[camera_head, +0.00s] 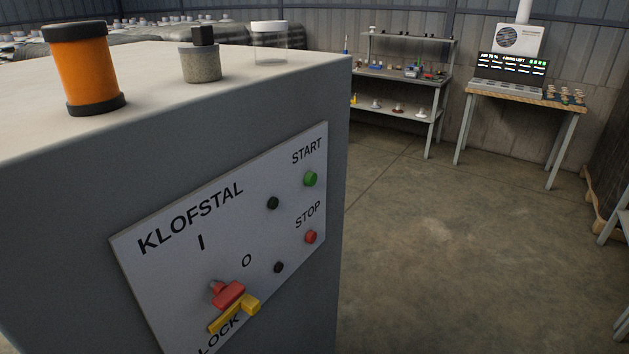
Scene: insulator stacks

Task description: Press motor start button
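The green START button (311,179) sits at the upper right of a light grey control panel (150,250) marked KLOFSTAL. The red STOP button (311,237) is below it. Two small dark round parts, an upper one (273,203) and a lower one (279,267), lie to the left of the buttons. A red rotary switch (227,293) with a yellow lock piece (236,313) is at the panel's lower middle, near the marks I, O and LOCK. Neither of my grippers shows in the head view.
The panel is on a grey cabinet (338,150). On its top stand an orange cylinder (84,68), a grey jar (202,65) and a clear jar (269,45). Shelving (420,85) and a table (520,97) stand at the back.

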